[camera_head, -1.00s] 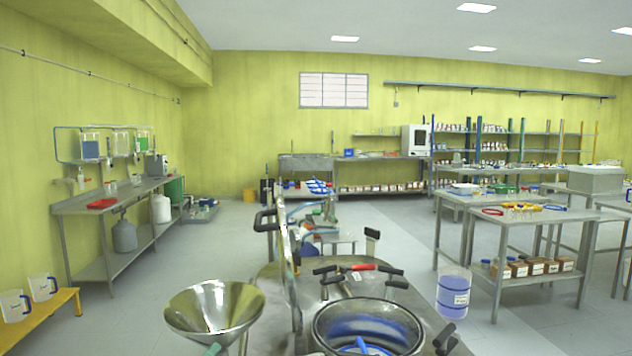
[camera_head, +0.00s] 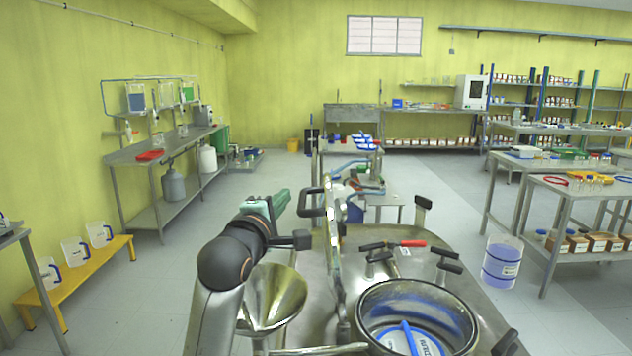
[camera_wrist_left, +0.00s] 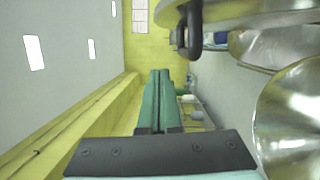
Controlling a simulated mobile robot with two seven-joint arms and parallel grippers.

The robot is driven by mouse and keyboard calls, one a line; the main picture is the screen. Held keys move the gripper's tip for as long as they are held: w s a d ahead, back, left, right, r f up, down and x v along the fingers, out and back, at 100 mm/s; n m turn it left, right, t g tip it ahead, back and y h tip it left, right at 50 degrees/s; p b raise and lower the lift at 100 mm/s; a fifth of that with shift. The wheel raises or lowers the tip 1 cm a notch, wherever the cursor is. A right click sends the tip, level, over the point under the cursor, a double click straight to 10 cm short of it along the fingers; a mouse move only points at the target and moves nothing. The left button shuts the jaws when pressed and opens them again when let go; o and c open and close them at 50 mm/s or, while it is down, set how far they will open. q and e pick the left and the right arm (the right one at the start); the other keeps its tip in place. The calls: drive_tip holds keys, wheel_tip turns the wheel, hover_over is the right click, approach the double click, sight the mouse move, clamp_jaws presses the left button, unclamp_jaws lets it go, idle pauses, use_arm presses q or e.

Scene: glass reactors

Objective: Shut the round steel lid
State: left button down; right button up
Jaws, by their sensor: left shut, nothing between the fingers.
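The round steel lid (camera_head: 334,245) stands open, upright and seen nearly edge-on, at the left of the round vessel opening (camera_head: 362,312). Its black handle (camera_head: 312,202) sticks out to the left. In the left wrist view the lid (camera_wrist_left: 250,12) fills the top right, with its black handle (camera_wrist_left: 190,30) hanging at its left end. My left gripper (camera_head: 284,197) has green fingers and is left of the lid handle, apart from it. The fingers (camera_wrist_left: 160,74) are shut together with nothing between them. My right gripper is not in view.
A steel funnel (camera_head: 277,300) stands left of the vessel, partly behind my left arm; it also shows in the left wrist view (camera_wrist_left: 295,115). Black-handled clamps (camera_head: 378,258) surround the opening. A blue and white item (camera_head: 412,338) lies inside it.

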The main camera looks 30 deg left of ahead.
use_arm(q)
drive_tip(key=w+d+p, duration=0.1)
drive_tip(key=w+p, duration=0.1)
drive_tip(key=w, duration=0.7)
drive_tip(key=shift+r, duration=0.3)
drive_tip(key=shift+d, duration=0.15)
